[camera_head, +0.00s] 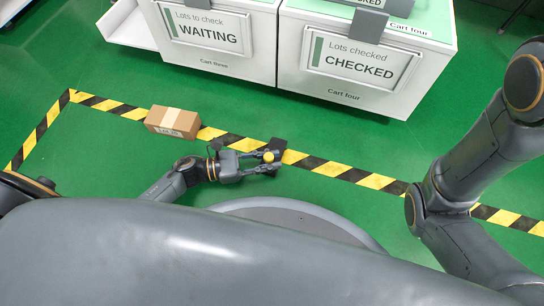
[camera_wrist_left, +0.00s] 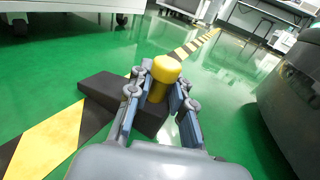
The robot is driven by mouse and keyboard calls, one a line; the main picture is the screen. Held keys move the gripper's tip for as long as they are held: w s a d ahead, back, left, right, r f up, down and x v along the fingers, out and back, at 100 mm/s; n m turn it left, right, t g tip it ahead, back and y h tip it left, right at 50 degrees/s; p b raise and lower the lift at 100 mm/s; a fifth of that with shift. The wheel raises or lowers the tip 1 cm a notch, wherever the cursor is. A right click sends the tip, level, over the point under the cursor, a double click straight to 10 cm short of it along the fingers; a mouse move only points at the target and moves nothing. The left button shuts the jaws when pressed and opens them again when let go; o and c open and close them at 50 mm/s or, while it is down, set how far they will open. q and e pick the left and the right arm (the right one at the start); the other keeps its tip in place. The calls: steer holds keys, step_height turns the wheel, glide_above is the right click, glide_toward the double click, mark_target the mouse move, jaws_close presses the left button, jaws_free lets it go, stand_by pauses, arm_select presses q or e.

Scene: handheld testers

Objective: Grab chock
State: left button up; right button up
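The chock is a dark grey wedge-like block with a yellow knob-like handle on top. In the head view its handle (camera_head: 269,157) shows at the tips of my left gripper (camera_head: 265,160), over the striped floor tape. In the left wrist view the dark block (camera_wrist_left: 103,88) lies low at the floor, and its yellow handle (camera_wrist_left: 165,68) stands up between the fingers. My left gripper (camera_wrist_left: 161,92) has one finger on each side of the handle, and both appear to touch it. The fingers hide part of the block. My right gripper is out of view; only my right arm shows.
A cardboard box (camera_head: 173,121) sits on the yellow-black tape (camera_head: 328,167), left of the chock. Two white carts, marked WAITING (camera_head: 215,60) and CHECKED (camera_head: 350,85), stand beyond the tape. The green floor between tape and carts is mostly clear.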

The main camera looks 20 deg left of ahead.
arm_select(q)
jaws_close()
steer(key=shift+r, duration=0.2)
